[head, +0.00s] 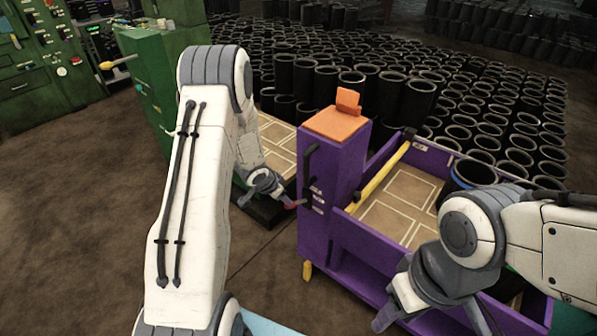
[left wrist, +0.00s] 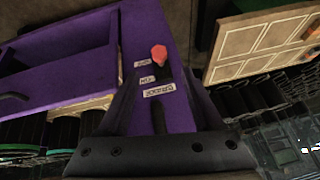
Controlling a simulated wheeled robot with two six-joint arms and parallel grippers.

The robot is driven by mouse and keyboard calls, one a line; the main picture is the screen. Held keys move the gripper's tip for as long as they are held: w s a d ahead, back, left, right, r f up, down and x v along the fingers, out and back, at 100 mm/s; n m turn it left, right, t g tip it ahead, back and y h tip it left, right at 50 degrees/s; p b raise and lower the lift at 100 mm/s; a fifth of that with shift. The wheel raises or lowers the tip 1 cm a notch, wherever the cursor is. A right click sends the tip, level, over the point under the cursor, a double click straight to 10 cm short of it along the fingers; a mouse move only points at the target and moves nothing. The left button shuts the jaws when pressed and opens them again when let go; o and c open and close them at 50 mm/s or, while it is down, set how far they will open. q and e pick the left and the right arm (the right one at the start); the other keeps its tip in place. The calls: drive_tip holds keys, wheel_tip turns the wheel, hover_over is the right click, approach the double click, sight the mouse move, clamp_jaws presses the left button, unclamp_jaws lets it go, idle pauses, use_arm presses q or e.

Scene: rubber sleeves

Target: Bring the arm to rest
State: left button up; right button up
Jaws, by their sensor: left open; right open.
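My left arm reaches forward from the bottom left in the head view. Its gripper (head: 272,190) is open beside the left side of a purple cabinet (head: 331,180), close to a small red knob (head: 291,206). In the left wrist view the red knob (left wrist: 158,55) stands out from the purple panel (left wrist: 148,25) above several white labels, apparently ahead of the gripper. I cannot tell whether the gripper touches the knob. My right gripper (head: 432,318) is open and points down in front of the purple bin at the lower right. Nothing shows between its fingers.
A purple bin (head: 345,228) with a tiled floor and a yellow bar (head: 381,175) joins the cabinet; a black sleeve (head: 474,172) stands in it. An orange block (head: 348,102) tops the cabinet. Many black sleeves (head: 450,85) fill the back. Green machines stand left; brown floor is open there.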

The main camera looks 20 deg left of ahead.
use_arm(q)
drive_tip(key=s+d+r+g+y+p, duration=0.15)
drive_tip(key=s+d+r, duration=0.25)
drive_tip(key=d+r, duration=0.45)
drive_tip(key=s+d+r+p, duration=0.2)
drive_tip(key=s+d+r, duration=0.2)
drive_tip(key=d+r, duration=0.45)
drive_tip(key=s+d+r+m+g+p, duration=0.1)
drive_tip(key=s+d+r, duration=0.1)
drive_tip(key=s, duration=0.6)
drive_tip(key=s+d+r+g+h+p, duration=0.1)
drive_tip(key=s+d+r+g, duration=0.1)
drive_tip(key=s+r, duration=0.3)
drive_tip(key=s+d+r+m+g+p, duration=0.1)
drive_tip(key=s+d+r, duration=0.3)
drive_tip(key=s, duration=0.8)
drive_tip(key=shift+s+m+h, duration=0.2)
drive_tip(key=shift+m+h, duration=0.1)
drive_tip(key=shift+h, duration=0.05)
